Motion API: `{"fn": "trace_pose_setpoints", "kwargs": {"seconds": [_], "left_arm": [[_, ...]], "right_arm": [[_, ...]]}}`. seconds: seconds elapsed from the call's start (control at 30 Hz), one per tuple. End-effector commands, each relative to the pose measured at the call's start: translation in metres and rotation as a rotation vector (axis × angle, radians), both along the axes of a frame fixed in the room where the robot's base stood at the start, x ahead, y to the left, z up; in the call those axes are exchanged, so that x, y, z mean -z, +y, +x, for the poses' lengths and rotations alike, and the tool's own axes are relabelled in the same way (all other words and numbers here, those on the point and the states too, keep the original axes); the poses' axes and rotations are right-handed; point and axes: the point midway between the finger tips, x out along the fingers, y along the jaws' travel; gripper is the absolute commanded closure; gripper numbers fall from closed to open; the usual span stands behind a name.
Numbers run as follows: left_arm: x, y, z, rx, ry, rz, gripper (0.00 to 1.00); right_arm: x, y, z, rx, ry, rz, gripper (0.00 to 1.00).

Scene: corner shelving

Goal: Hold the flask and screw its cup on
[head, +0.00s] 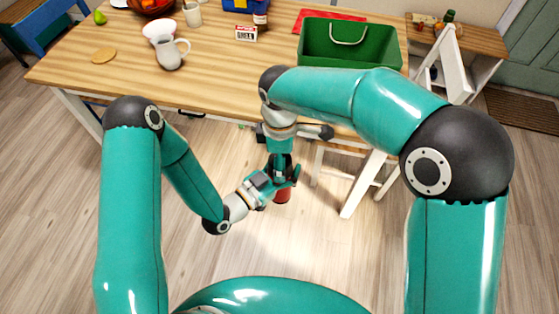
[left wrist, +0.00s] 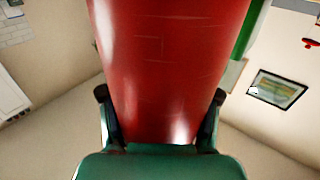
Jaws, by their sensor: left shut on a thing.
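The red flask (head: 282,196) is in the air in front of the table, seen from above in the head view, with only its lower part showing. In the left wrist view the flask (left wrist: 170,60) fills the middle, with a finger on each side of it. My left gripper (head: 290,180) is shut on the flask; its fingers also show in the left wrist view (left wrist: 160,118). My right gripper (head: 281,168) points down directly above the flask. It hides the flask's top, and its fingers are too small and dark to read. I cannot make out the cup.
The wooden table (head: 110,75) is behind my grippers. On it are a white jug (head: 170,55), a small box (head: 246,33), a green crate (head: 330,65) and a red mat (head: 312,17). A white folding frame (head: 365,185) stands at the right.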

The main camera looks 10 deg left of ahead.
Motion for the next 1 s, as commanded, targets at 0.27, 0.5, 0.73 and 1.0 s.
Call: {"fn": "trace_pose_setpoints", "kwargs": {"seconds": [0.27,0.5,0.73,1.0], "left_arm": [[-0.001,0.0,0.0,0.0,-0.003,-0.001,1.0],[-0.001,0.0,0.0,0.0,-0.003,-0.001,1.0],[-0.001,0.0,0.0,0.0,-0.003,-0.001,1.0],[-0.001,0.0,0.0,0.0,-0.003,-0.001,1.0]], "right_arm": [[-0.025,0.0,0.0,0.0,-0.001,0.0,0.14],[-0.026,0.0,0.0,-0.001,0.0,0.0,0.17],[-0.048,0.001,0.0,-0.113,-0.003,0.001,0.19],[-0.06,0.001,-0.001,-0.191,0.002,-0.001,0.19]]}}
